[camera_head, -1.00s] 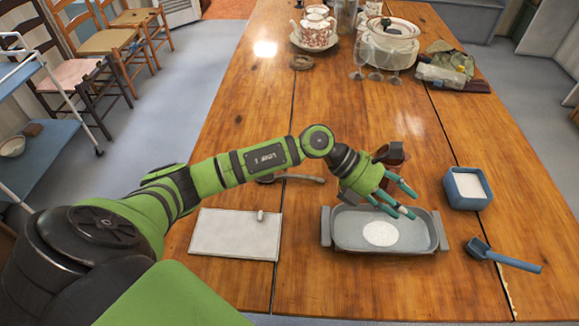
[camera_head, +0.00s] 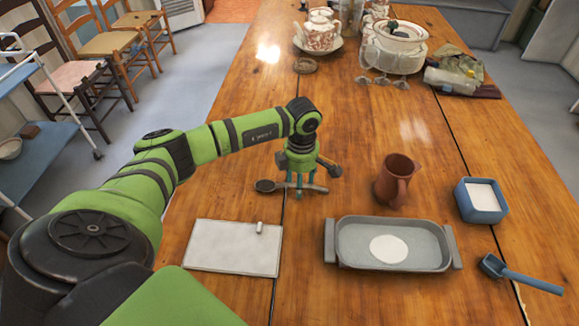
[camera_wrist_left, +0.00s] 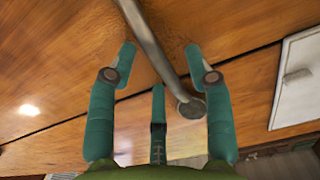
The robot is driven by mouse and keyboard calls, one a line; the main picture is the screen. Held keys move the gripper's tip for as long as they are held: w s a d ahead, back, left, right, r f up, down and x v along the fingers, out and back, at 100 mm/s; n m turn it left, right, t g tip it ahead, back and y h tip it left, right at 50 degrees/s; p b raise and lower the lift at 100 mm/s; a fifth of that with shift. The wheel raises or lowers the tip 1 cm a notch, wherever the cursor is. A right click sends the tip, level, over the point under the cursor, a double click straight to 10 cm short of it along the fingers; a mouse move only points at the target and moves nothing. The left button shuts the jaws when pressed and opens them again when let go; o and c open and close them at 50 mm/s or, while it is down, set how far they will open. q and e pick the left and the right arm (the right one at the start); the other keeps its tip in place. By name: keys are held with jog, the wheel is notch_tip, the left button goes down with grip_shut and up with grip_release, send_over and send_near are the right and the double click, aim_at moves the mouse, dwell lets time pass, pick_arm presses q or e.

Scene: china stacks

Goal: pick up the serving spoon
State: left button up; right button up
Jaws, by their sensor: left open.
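The serving spoon, a dark metal spoon (camera_head: 266,186), lies on the wooden table, its bowl to the left and its handle running right. My left gripper (camera_head: 300,190) points down over its handle and hides part of it. In the left wrist view the spoon (camera_wrist_left: 152,40) runs from the top edge down to a rounded end between the open fingers of my left gripper (camera_wrist_left: 160,75). The fingers are spread to either side of it, and nothing is held. I cannot tell whether they touch the spoon. My right gripper is not in view.
A white board (camera_head: 232,247) lies front left of the spoon. To the right are a brown jug (camera_head: 395,180), a grey tray (camera_head: 440,266), a blue container (camera_head: 465,206) and a blue scoop (camera_head: 530,280). China (camera_head: 420,65) and glasses stand far back.

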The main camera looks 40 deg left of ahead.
pick_arm(q)
jog(key=shift+f, duration=0.25)
grip_shut()
jog(key=shift+r, duration=0.15)
